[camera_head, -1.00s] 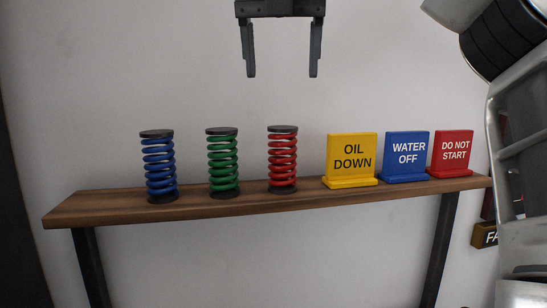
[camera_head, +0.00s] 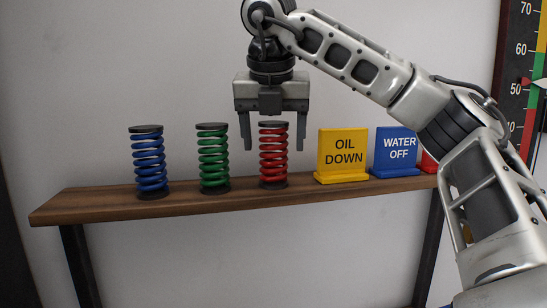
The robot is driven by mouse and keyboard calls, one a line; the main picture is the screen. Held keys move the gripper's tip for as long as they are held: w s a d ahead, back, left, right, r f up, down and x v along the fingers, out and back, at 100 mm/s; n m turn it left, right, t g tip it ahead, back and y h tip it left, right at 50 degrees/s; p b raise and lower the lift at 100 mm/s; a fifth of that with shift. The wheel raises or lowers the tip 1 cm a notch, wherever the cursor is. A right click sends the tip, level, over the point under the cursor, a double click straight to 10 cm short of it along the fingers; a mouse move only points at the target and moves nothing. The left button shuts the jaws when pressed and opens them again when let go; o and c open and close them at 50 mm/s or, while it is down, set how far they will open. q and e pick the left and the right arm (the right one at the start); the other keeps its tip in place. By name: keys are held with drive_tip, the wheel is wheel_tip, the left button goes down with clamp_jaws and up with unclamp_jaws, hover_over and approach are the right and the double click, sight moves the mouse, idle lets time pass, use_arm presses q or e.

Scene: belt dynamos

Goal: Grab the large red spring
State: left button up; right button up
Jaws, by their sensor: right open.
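The large red spring (camera_head: 273,158) stands upright on the wooden shelf (camera_head: 110,204), with dark caps at its top and bottom. My right gripper (camera_head: 274,144) is open and points down. Its two fingers show to the left and right of the spring's upper part, with gaps on both sides. The spring's top cap shows between the fingers, below the gripper body. I cannot tell whether the fingers are level with the spring in depth or in front of it. My left gripper is not in view.
A green spring (camera_head: 214,160) and a blue spring (camera_head: 149,163) stand to the left of the red one. A yellow OIL DOWN sign (camera_head: 342,158) and a blue WATER OFF sign (camera_head: 396,155) stand to the right. My right arm partly covers a red sign (camera_head: 429,164).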

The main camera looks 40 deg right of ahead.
drive_tip(key=shift+x, duration=0.8)
drive_tip(key=c, duration=1.2)
drive_tip(key=shift+c, duration=0.3)
drive_tip(key=shift+r, duration=0.2)
